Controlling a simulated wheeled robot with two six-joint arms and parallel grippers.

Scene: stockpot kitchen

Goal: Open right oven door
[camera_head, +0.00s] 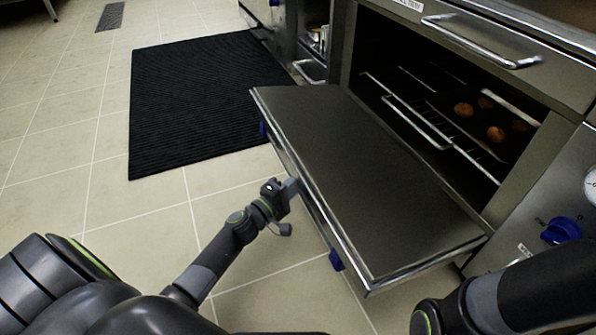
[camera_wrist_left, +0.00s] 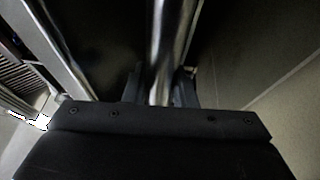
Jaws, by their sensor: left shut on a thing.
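The oven door (camera_head: 365,170) hangs folded down, close to level, in front of the open oven cavity (camera_head: 420,60). Its metal handle bar runs along the outer edge, with blue end mounts (camera_head: 336,261). My left gripper (camera_head: 291,187) is at the middle of that edge, shut on the door handle. In the left wrist view the shiny handle bar (camera_wrist_left: 165,45) passes between the fingers (camera_wrist_left: 160,88). My right arm's dark links show at the lower right, but its gripper is out of view.
Inside the oven, wire racks (camera_head: 430,130) hold several round brown items (camera_head: 464,110). A drawer-like panel with a metal handle (camera_head: 480,45) is above. A blue knob (camera_head: 562,231) is at the right. A black mat (camera_head: 200,95) lies on the tiled floor; floor left of the door is clear.

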